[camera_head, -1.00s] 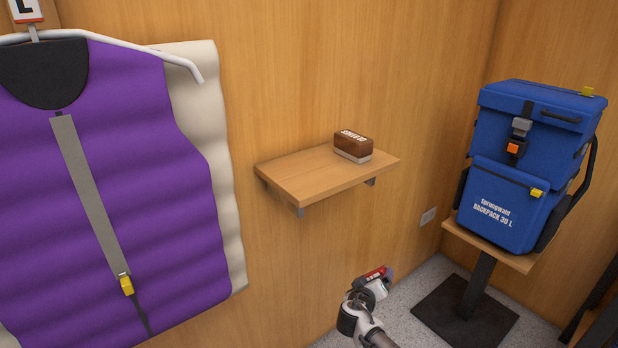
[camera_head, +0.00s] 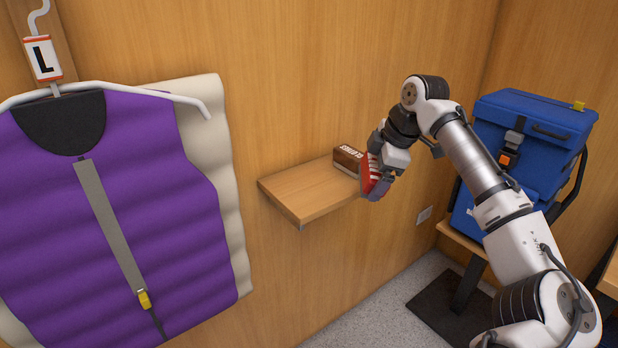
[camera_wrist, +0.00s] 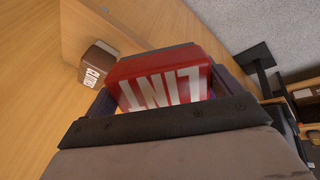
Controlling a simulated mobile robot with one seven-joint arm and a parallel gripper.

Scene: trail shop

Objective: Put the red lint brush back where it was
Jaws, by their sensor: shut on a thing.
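The red lint brush (camera_head: 370,177) is held in my gripper (camera_head: 377,181), at the right end of the small wooden wall shelf (camera_head: 303,196). In the wrist view the brush (camera_wrist: 165,82) fills the space between the fingers, its white LINT lettering facing the camera. My gripper (camera_wrist: 160,97) is shut on it. The brush looks close to the shelf's right edge; whether it touches the shelf cannot be told. My gripper and the brush hide the shelf's right end in the head view.
A brown block-shaped brush (camera_head: 347,159) stands on the shelf just behind the lint brush; it shows in the wrist view too (camera_wrist: 97,64). A purple vest (camera_head: 160,190) hangs at left. A blue backpack (camera_head: 540,125) stands at right, partly behind my arm. The shelf's left part is bare.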

